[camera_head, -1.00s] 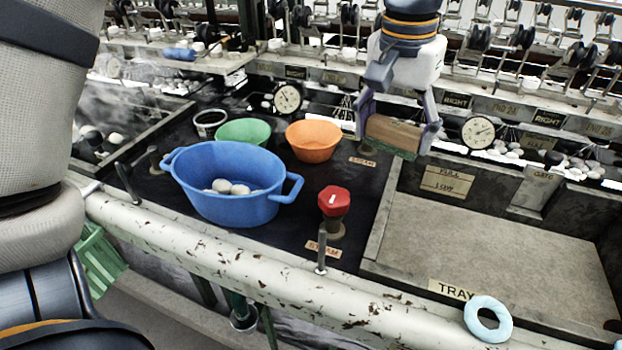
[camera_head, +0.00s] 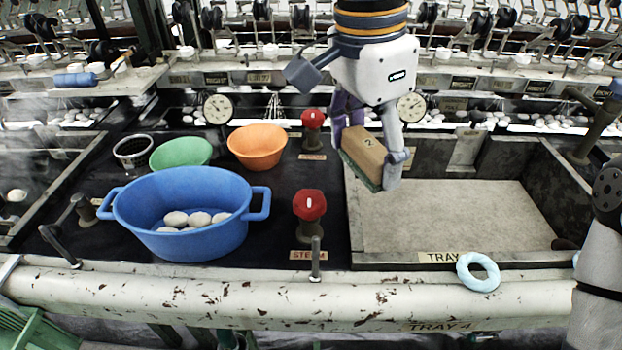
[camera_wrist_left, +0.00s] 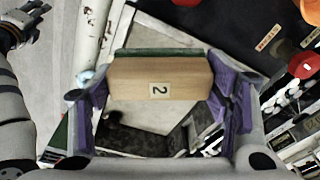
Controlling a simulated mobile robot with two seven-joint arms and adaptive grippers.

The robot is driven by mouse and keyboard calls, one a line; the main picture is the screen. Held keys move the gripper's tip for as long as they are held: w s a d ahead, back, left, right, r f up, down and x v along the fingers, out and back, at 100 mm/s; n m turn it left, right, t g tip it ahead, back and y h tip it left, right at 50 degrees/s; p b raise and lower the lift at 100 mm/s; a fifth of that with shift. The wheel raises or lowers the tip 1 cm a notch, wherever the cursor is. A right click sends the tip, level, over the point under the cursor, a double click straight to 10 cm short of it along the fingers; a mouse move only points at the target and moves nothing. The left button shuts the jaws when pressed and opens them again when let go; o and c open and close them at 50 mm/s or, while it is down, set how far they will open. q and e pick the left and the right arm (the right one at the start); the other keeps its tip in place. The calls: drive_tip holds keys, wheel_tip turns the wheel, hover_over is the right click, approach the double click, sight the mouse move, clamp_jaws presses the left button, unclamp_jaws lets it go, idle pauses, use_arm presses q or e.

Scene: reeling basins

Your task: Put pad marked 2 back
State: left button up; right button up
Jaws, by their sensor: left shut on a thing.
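My left gripper (camera_head: 368,157) is shut on the pad marked 2 (camera_head: 366,149), a wooden block with a dark green underside. The "2" label faces up on the pad in the left wrist view (camera_wrist_left: 160,80), with a purple finger at each end. The pad is held, tilted in the head view, over the back left part of the tray (camera_head: 450,215), a shallow bay with a pale floor. My right gripper is not clearly seen; only part of that arm shows at the right edge.
A blue basin (camera_head: 185,235) with pale cocoons stands at left, with green (camera_head: 180,153) and orange (camera_head: 257,147) bowls behind it. Red valve knobs (camera_head: 309,204) stand left of the tray. A pale blue ring (camera_head: 478,272) lies at the tray's front edge. The tray floor looks clear.

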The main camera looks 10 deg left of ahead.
use_arm(q)
drive_tip(key=shift+d+f+m, duration=0.15)
drive_tip(key=shift+d+m, duration=0.1)
drive_tip(key=shift+m, duration=0.05)
drive_tip(key=w+a+f+b, duration=0.1)
drive_tip(key=w+a+f, duration=0.3)
drive_tip(key=w+a, duration=0.1)
hover_over(319, 183)
drive_tip(key=f, duration=0.3)
drive_tip(key=s+f+b, duration=0.1)
drive_tip(key=f, duration=0.1)
drive_tip(key=shift+d, duration=0.1)
drive_tip(key=shift+w+a+f, duration=0.15)
drive_tip(key=shift+w+f, duration=0.05)
drive_tip(key=shift+f, duration=0.75)
drive_tip(key=shift+w+a+f, duration=0.15)
drive_tip(key=shift+f, duration=0.75)
use_arm(e)
drive_tip(key=shift+g, duration=0.6)
drive_tip(key=shift+s+f, duration=1.35)
drive_tip(key=shift+s, duration=0.15)
use_arm(q)
drive_tip(key=shift+f, duration=0.1)
drive_tip(key=o, duration=1.1)
drive_tip(key=shift+f, duration=0.1)
